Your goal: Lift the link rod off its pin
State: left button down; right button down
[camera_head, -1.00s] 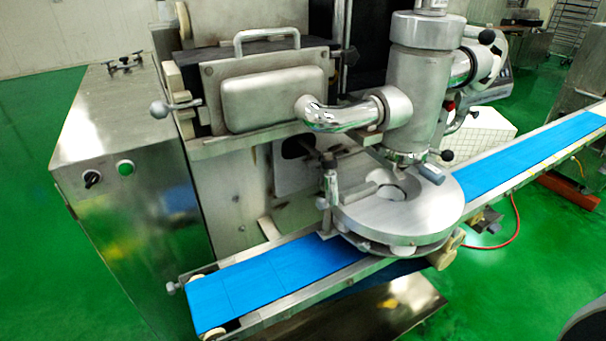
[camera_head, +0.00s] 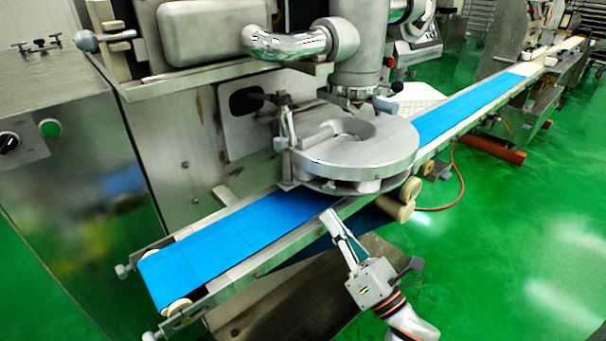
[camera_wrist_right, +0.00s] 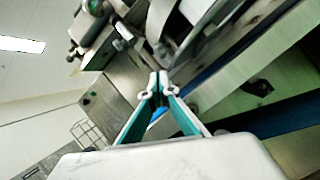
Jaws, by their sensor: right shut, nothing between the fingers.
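The pin cannot be made out clearly at this size. My right gripper (camera_head: 329,217) reaches up from the lower right, in front of the conveyor's near rail, below and apart from the rod. Its fingers are shut and empty; the fingertips (camera_wrist_right: 158,82) meet in the right wrist view. My left gripper is not in view.
A blue conveyor belt (camera_head: 215,240) runs under the housing from lower left to upper right. A bent chrome pipe (camera_head: 290,43) and a vertical column (camera_head: 356,65) stand over the disc. A steel cabinet (camera_head: 80,190) is at left. Green floor (camera_head: 520,240) is clear at right.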

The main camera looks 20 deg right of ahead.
jog(key=w+a+r+n, duration=0.1)
jog(key=w+r+n, duration=0.1)
jog(key=w+a+r+n+y, duration=0.1)
jog(key=w+r+n, duration=0.2)
jog(key=w+a+r+n+y, duration=0.1)
jog(key=w+r+n, duration=0.1)
jog(key=n, duration=0.1)
jog(key=shift+w+a+r+t, duration=0.25)
jog(key=shift+w+r+t, duration=0.05)
jog(key=shift+w+r, duration=0.1)
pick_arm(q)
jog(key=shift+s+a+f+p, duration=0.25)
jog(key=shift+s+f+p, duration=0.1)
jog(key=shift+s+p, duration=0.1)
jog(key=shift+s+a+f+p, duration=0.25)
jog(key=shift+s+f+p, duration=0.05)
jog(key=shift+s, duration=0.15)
pick_arm(e)
jog(key=shift+w+a+r, duration=0.1)
jog(key=shift+w+r, duration=0.05)
jog(key=shift+r, duration=0.6)
jog(key=shift+w+r, duration=0.15)
jog(key=shift+r, duration=0.6)
